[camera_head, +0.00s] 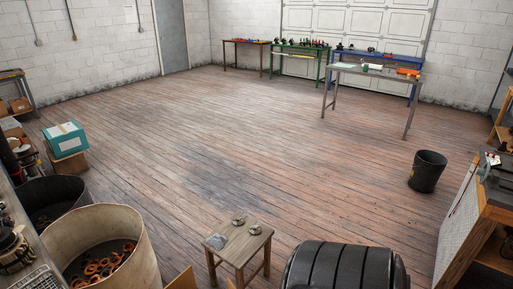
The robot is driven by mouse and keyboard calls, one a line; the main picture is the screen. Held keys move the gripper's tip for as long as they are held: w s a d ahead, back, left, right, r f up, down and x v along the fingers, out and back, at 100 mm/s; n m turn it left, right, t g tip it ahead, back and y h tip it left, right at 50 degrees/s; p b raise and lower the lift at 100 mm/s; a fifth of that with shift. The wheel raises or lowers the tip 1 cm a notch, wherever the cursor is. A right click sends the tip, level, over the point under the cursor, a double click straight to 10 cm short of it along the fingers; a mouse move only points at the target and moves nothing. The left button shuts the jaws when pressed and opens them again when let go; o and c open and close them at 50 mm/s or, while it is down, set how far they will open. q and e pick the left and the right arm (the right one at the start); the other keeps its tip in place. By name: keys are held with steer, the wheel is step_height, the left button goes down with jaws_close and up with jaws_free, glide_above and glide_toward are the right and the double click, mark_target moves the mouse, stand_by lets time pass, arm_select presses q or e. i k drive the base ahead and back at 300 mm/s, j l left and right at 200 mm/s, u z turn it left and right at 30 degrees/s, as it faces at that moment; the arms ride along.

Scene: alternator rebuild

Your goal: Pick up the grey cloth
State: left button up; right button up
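A small grey, flat item (216,241) lies on the left part of a low wooden stool (240,247) at the bottom centre. It may be the grey cloth, but it is too small to be sure. Two small round metal parts (238,220) (254,229) sit beside it on the stool top. Neither of my grippers shows in the head view.
A large bin of orange rings (140,257) stands left of the stool, and a ribbed black drum-like object (345,268) stands right. A black bucket (427,171) is at right. A metal table (375,70) and cluttered workbenches (300,47) stand far back. The middle floor is clear.

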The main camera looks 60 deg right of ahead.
mark_target(217, 240)
steer(key=z, duration=1.65)
steer(key=i+l+u, duration=0.1)
steer(key=u, duration=0.3)
steer(key=i+l+u, duration=0.1)
steer(key=l+u, duration=0.15)
steer(key=u, duration=0.2)
steer(key=l+u, duration=0.2)
steer(key=u, duration=0.2)
steer(key=i+l+u, duration=0.1)
steer(key=l+u, duration=0.15)
steer(key=u, duration=0.15)
steer(key=l+u, duration=0.15)
steer(key=l, duration=0.35)
steer(key=l+u, duration=0.15)
steer(key=l, duration=0.35)
steer(key=k+l+u, duration=0.15)
steer(key=l, duration=0.35)
steer(key=l+u, duration=0.15)
steer(key=l, duration=0.35)
steer(key=k+l+u, duration=0.15)
steer(key=l, duration=0.3)
steer(key=k+l, duration=0.1)
steer(key=l, duration=0.35)
steer(key=k+l, duration=0.1)
steer(key=l, duration=0.3)
steer(key=k+l, duration=0.1)
steer(key=l, duration=0.35)
steer(key=k+l, duration=0.1)
steer(key=l, duration=0.35)
